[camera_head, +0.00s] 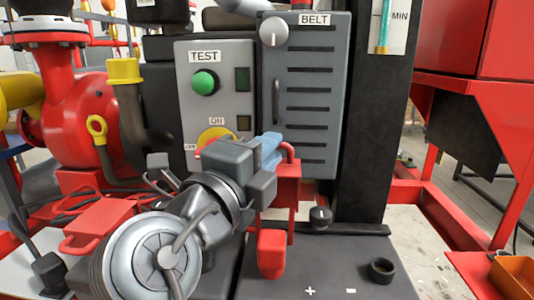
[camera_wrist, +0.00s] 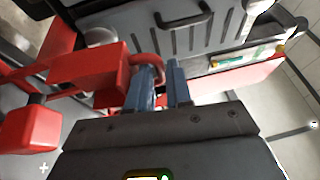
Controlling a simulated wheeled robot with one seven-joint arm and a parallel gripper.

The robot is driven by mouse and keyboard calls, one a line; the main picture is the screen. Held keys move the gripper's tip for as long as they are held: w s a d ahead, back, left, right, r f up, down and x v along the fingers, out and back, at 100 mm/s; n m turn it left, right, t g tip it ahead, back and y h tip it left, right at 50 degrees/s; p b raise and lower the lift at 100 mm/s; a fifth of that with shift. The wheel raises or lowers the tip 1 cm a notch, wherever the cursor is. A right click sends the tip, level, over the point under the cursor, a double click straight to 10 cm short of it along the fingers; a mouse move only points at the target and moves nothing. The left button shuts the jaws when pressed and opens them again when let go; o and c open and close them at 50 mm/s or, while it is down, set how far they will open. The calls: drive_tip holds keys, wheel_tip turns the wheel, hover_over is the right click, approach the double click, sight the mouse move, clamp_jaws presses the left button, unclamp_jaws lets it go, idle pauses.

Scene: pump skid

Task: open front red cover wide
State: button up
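A red cover (camera_head: 288,188) with a red loop handle (camera_head: 291,153) stands on a frame in front of the grey belt panel. In the wrist view the red cover (camera_wrist: 90,70) is left of my fingers and its handle (camera_wrist: 146,60) is at the fingertips. My gripper (camera_head: 268,150) has blue fingers, seen in the wrist view (camera_wrist: 162,78) with a narrow gap between them. The handle's near end meets this gap. I cannot tell whether the fingers clasp it. My wrist hides part of the cover's left side in the head view.
The test panel (camera_head: 205,110) with a green button and yellow dial is behind my wrist. The belt panel (camera_head: 305,100) is behind the cover. A second red box with a handle (camera_head: 100,222) lies left. A red post (camera_head: 271,254) and black cup (camera_head: 381,270) stand on the black top.

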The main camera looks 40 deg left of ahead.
drive_tip(key=s, duration=0.5)
drive_tip(key=s+d+f, duration=0.1)
drive_tip(key=s, duration=0.1)
drive_tip(key=shift+s+d, duration=0.1)
drive_tip(key=shift+s, duration=0.25)
idle(0.5)
